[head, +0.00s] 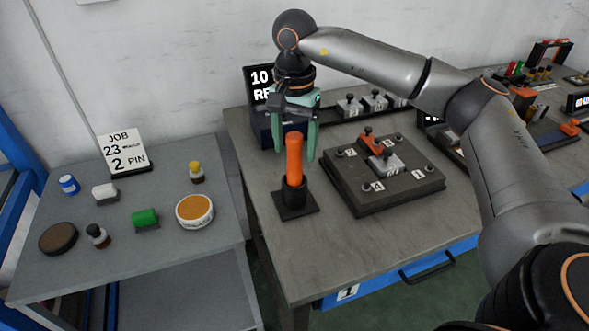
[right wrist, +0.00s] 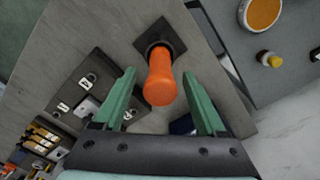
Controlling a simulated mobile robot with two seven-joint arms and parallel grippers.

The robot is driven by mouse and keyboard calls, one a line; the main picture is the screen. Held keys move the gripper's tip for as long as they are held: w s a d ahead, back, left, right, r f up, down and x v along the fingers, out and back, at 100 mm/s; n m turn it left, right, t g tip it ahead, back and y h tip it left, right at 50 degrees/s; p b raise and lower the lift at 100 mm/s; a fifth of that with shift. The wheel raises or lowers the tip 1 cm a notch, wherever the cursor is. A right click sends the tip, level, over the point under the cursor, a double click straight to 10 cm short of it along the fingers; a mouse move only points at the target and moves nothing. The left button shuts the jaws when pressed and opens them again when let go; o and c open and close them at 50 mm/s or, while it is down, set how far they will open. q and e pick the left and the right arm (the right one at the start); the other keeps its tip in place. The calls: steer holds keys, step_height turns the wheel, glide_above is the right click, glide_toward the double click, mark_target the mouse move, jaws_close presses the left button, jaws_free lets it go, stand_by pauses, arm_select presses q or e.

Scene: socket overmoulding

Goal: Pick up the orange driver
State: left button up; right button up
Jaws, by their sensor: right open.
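The orange driver (head: 294,158) stands upright in a black holder (head: 295,203) near the left end of the workbench, handle up. My right gripper (head: 300,155) points down over it, with its two green fingers apart. In the head view the fingers appear on either side of the handle's upper part. In the right wrist view the driver (right wrist: 160,80) shows between and just beyond the open fingertips (right wrist: 163,84), with no visible contact. The driver's lower end is hidden in the holder. My left gripper is not in view.
A dark fixture plate (head: 385,192) with numbered posts lies right of the holder. A display box (head: 262,95) stands behind the gripper. A lower side table (head: 140,245) at left holds a job sign (head: 124,151), a round tin (head: 195,211) and several small items. Bare bench lies in front of the holder.

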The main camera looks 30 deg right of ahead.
steer(key=shift+f, duration=0.85)
steer(key=shift+c, duration=0.3)
jaws_close()
steer(key=shift+r, duration=0.1)
stand_by(0.4)
